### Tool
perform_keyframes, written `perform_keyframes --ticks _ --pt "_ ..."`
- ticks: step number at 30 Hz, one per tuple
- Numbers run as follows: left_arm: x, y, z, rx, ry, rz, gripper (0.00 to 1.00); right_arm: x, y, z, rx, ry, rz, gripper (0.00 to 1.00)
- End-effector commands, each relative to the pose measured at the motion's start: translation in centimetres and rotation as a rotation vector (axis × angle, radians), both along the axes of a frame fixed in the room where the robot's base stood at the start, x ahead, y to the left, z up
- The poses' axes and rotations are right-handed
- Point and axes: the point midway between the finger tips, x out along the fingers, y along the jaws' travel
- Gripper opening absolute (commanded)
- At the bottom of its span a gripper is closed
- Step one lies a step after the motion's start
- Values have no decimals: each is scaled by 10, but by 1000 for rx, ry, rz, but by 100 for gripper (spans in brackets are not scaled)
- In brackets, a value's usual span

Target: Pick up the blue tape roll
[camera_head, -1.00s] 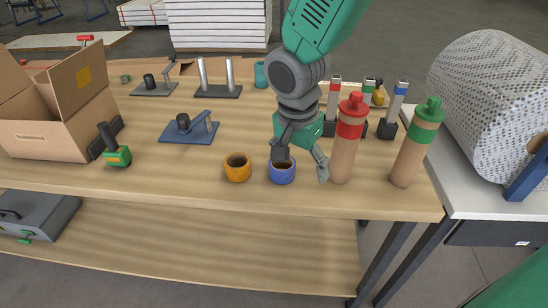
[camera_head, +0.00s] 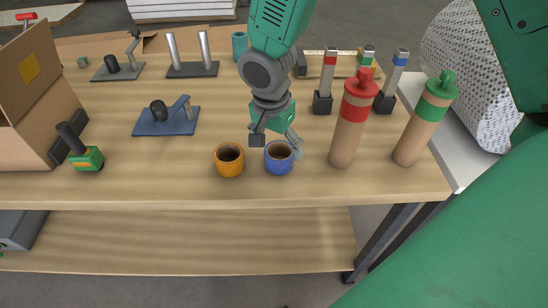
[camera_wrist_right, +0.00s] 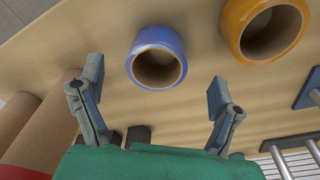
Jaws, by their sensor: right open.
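The blue tape roll (camera_head: 279,158) stands on the wooden table near its front edge, just right of an orange tape roll (camera_head: 229,159). In the right wrist view the blue tape roll (camera_wrist_right: 157,58) lies ahead of the two spread fingers, with its hole facing the camera. My right gripper (camera_head: 277,143) is open and sits just behind the blue roll in the head view, one finger to each side. In the right wrist view, nothing is between the fingertips of the right gripper (camera_wrist_right: 154,78). My left gripper is not in view.
A red-topped bottle (camera_head: 347,125) and a green-topped bottle (camera_head: 424,122) stand to the right. A blue toggle clamp (camera_head: 166,120) and a green-black tool (camera_head: 86,158) are at left, near a cardboard box (camera_head: 22,115). The front strip of the table (camera_head: 160,187) is clear.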

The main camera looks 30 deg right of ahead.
Motion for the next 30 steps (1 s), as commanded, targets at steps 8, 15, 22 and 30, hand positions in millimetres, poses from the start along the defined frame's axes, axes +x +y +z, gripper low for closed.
perform_keyframes --ticks 8,15,22,30 --pt "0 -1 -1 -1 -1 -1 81 4 -4 -31 2 2 -1 85" --pt "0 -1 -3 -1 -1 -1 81 6 -2 -53 -4 -2 0 85" --pt "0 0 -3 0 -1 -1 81 6 -3 -53 -2 -2 -1 82" --pt "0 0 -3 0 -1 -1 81 6 -6 -55 3 -1 -2 31"
